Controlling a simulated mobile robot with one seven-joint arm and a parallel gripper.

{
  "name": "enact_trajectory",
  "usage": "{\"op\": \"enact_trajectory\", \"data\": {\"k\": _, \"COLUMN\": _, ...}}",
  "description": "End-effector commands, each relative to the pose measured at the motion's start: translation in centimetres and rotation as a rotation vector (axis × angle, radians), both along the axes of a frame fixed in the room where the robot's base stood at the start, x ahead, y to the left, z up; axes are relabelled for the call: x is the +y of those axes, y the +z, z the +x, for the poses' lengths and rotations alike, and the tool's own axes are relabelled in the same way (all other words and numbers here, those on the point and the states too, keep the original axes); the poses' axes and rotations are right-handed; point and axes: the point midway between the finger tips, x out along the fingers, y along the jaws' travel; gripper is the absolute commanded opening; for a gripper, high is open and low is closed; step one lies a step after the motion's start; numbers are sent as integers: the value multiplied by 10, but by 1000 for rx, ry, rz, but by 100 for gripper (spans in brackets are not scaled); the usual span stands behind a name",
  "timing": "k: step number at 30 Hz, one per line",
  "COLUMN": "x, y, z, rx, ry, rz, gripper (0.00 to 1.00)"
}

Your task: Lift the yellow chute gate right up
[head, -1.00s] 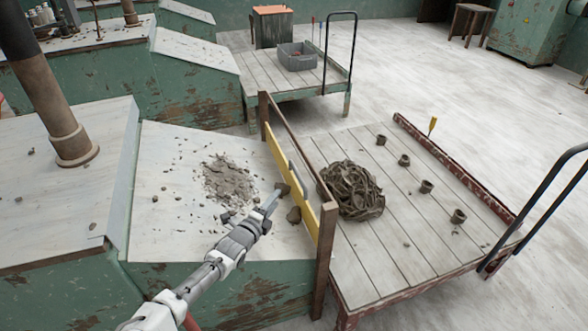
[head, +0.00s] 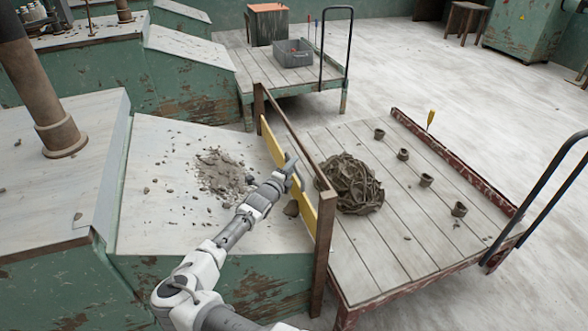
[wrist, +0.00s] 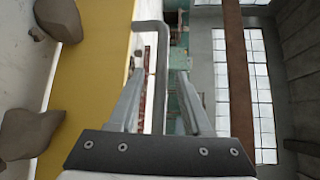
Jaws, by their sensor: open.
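The yellow chute gate (head: 271,143) stands in a brown wooden frame at the low end of the pale sloping chute. In the wrist view the gate (wrist: 90,75) is a broad yellow band left of my fingers, with a grey bar handle (wrist: 162,50) sticking out from it. My gripper (head: 291,165) is at the gate's middle, on its chute side in the head view, and hides part of it. In the wrist view my gripper (wrist: 160,85) is open, and the handle's long bar runs between its two fingers. I see no finger closed on the bar.
Clay crumbs (head: 222,172) and a brown lump (head: 291,208) lie on the chute by the gate. Beyond the frame post (head: 324,250), a slatted cart (head: 370,255) carries a clay heap (head: 350,185) and several small pots.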

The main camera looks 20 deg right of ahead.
Motion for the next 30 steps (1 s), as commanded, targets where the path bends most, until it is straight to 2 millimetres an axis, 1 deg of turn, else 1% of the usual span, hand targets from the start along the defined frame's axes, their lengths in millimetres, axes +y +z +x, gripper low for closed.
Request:
{"op": "enact_trajectory", "data": {"k": 1, "x": -4, "y": -3, "z": 4, "rx": 0, "ry": -1, "rz": 1, "gripper": 49}}
{"op": "enact_trajectory", "data": {"k": 6, "x": -12, "y": -3, "z": 12, "rx": -1, "ry": 0, "rz": 1, "gripper": 49}}
{"op": "enact_trajectory", "data": {"k": 16, "x": -13, "y": -2, "z": 13, "rx": -1, "ry": 0, "rz": 1, "gripper": 49}}
{"op": "enact_trajectory", "data": {"k": 20, "x": -13, "y": -2, "z": 13, "rx": -1, "ry": 0, "rz": 1, "gripper": 26}}
{"op": "enact_trajectory", "data": {"k": 21, "x": -13, "y": -2, "z": 13, "rx": -1, "ry": 0, "rz": 1, "gripper": 19}}
{"op": "enact_trajectory", "data": {"k": 23, "x": -13, "y": -2, "z": 13, "rx": -1, "ry": 0, "rz": 1, "gripper": 8}}
{"op": "enact_trajectory", "data": {"k": 24, "x": -13, "y": -2, "z": 13, "rx": -1, "ry": 0, "rz": 1, "gripper": 1}}
{"op": "enact_trajectory", "data": {"k": 30, "x": -13, "y": -2, "z": 13, "rx": -1, "ry": 0, "rz": 1, "gripper": 0}}
